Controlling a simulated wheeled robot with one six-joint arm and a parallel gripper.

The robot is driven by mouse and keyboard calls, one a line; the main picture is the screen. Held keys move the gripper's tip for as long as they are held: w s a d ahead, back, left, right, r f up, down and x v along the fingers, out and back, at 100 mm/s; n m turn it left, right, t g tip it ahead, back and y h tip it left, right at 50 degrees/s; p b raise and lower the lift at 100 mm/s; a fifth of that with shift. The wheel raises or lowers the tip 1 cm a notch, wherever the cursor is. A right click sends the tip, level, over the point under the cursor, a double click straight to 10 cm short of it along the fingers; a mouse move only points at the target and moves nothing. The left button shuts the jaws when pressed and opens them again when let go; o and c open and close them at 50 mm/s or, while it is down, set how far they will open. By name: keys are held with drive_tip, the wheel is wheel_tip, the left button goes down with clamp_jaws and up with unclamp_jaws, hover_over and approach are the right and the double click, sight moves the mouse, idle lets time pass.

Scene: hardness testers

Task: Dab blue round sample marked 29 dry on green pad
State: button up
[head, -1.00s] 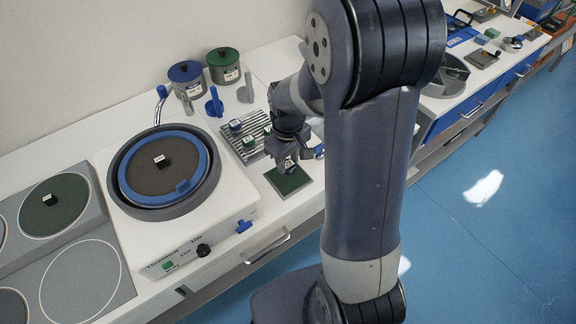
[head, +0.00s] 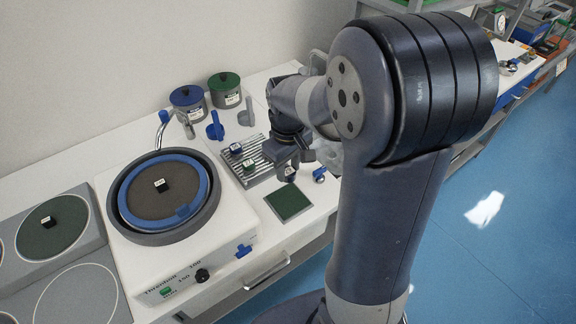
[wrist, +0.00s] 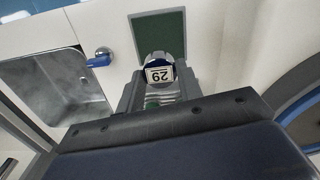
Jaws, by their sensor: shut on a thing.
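My gripper (head: 288,172) is shut on the blue round sample marked 29 (wrist: 158,73). In the wrist view its white label with 29 faces the camera, upside down, with a blue edge around it. In the head view the sample (head: 290,173) shows only as a small pale and dark piece under the jaws. The green pad (head: 289,203) lies flat on the white bench, just in front of the gripper and apart from the sample in the head view. In the wrist view the pad (wrist: 157,30) shows just beyond the sample.
A slotted rack (head: 262,169) with a blue-topped sample (head: 236,148) and a green-topped sample (head: 249,165) stands left of the gripper. A blue-handled tap (head: 319,174) is close on the right, by a basin (wrist: 60,85). The polishing wheel (head: 150,205) stands further left.

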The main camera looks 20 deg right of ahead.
sight(288, 171)
drive_tip(key=shift+c, duration=0.9)
wheel_tip(288, 171, down, 3)
drive_tip(key=shift+r+p, duration=0.1)
drive_tip(key=shift+p, duration=1.15)
drive_tip(key=shift+f+b, duration=2.4)
drive_tip(key=shift+f, duration=0.6)
drive_tip(key=shift+f+b, duration=0.45)
drive_tip(key=shift+f, duration=0.2)
drive_tip(key=shift+r, duration=0.1)
idle(0.3)
drive_tip(key=shift+r+p, duration=2.95)
drive_tip(key=shift+r, duration=0.5)
